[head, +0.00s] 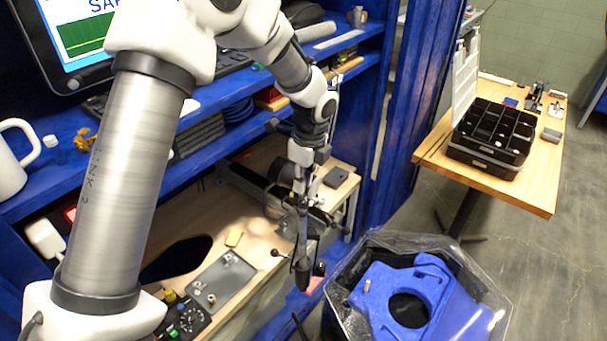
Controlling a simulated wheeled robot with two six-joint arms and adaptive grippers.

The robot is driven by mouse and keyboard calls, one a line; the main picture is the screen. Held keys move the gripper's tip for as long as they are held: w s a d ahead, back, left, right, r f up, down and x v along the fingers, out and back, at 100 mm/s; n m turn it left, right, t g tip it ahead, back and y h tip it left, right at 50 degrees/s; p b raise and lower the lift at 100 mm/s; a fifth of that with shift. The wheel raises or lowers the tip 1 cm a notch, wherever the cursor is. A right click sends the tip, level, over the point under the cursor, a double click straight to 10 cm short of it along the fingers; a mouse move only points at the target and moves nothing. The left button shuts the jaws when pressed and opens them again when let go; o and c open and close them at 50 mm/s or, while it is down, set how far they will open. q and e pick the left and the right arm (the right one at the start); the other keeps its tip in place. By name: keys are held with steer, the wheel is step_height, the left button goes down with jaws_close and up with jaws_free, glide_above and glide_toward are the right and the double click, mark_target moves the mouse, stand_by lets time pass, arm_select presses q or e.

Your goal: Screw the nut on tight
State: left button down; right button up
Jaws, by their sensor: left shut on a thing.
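My left gripper (303,205) points down at the front of the wooden bench. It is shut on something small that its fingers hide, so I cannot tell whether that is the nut. Directly below the fingers is a dark vise-like part (303,264) with a thin bar ending in round black knobs. I cannot tell whether the gripper touches it. Small metal fittings lie on a grey tray (238,277) on the bench. I cannot make out a nut with certainty. My right gripper is not in view.
A clear-walled bin (503,300) holding a blue part (440,292) stands right of the bench. Behind it, a wooden table (538,190) carries a black compartment box (492,135). A blue shelf (215,155) overhangs the bench.

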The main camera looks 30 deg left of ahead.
arm_select(q)
steer(key=shift+s, duration=0.1)
steer(key=shift+w+f, duration=0.25)
steer(key=shift+w, duration=0.15)
steer(key=shift+s+r, duration=0.15)
steer(key=shift+s, duration=0.1)
steer(key=shift+p, duration=0.4)
stand_by(0.7)
steer(key=shift+w+f, duration=0.1)
steer(key=shift+f, duration=0.7)
stand_by(1.3)
